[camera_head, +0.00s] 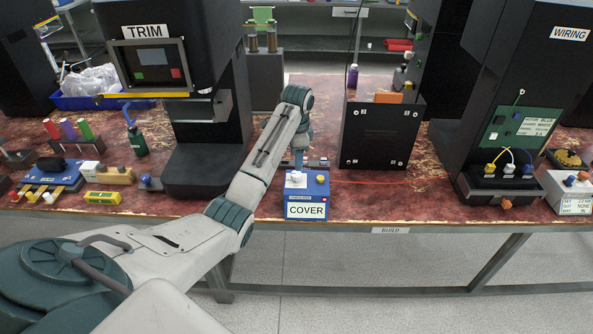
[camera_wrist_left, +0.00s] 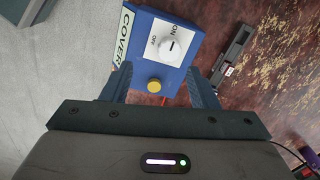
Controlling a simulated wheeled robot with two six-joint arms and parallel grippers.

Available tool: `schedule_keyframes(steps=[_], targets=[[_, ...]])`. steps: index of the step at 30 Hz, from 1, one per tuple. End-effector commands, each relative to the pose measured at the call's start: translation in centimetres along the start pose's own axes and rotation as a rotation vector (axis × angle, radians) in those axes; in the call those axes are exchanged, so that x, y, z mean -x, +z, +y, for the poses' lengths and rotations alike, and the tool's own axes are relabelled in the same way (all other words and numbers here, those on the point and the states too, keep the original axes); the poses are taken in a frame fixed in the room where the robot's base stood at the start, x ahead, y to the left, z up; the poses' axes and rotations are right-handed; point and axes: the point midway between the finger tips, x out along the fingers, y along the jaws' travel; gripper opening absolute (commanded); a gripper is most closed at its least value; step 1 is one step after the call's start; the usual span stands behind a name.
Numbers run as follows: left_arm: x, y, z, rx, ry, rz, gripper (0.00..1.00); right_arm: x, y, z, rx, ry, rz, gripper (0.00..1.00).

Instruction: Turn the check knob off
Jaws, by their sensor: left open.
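A white knob (camera_head: 296,177) sits on top of the blue box (camera_head: 306,194) labelled COVER, which stands near the table's front edge. In the left wrist view the knob (camera_wrist_left: 170,44) shows a dark mark and ON and OFF lettering beside it. I cannot tell for sure which one the mark points at. My left gripper (camera_head: 298,163) is above the box in the head view. In the left wrist view its open fingers (camera_wrist_left: 159,72) straddle the box's yellow button (camera_wrist_left: 154,86) side, with the knob beyond the fingertips. Nothing is between the fingers but the box below.
A dark bar-shaped device (camera_wrist_left: 232,58) lies beside the box. The black TRIM machine (camera_head: 210,150) stands left, a black panel (camera_head: 382,140) right. The WIRING machine (camera_head: 500,110) is farther right. A thin red line runs across the table from the box. Some tabletop (camera_head: 400,195) is bare.

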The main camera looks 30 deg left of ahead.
Motion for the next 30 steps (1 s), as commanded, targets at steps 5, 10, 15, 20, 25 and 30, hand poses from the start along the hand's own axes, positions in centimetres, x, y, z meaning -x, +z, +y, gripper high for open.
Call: schedule_keyframes(steps=[5,10,15,20,25,30], targets=[[2.5,-0.4,-1.8,-0.035,0.028,0.009,0.54,0.0,0.1,-0.2,-0.001,-0.002,-0.001,0.36],[1.7,-0.4,-1.9,-0.042,0.035,0.008,0.54,0.4,0.0,0.0,0.000,-0.001,-0.001,0.36],[-1.2,-0.4,-1.8,-0.040,0.036,0.006,0.54,1.1,-0.1,0.3,0.001,0.002,-0.001,0.36],[-4.3,-0.4,-1.7,-0.039,0.035,0.007,0.54,1.8,-0.1,0.6,0.002,0.005,-0.001,0.36],[-6.7,-0.5,-1.6,-0.040,0.033,0.008,0.54,2.1,-0.2,0.7,0.003,0.006,-0.001,0.36],[-7.9,-0.5,-1.6,-0.040,0.031,0.009,0.54,2.2,-0.2,0.7,0.003,0.006,-0.001,0.36]])
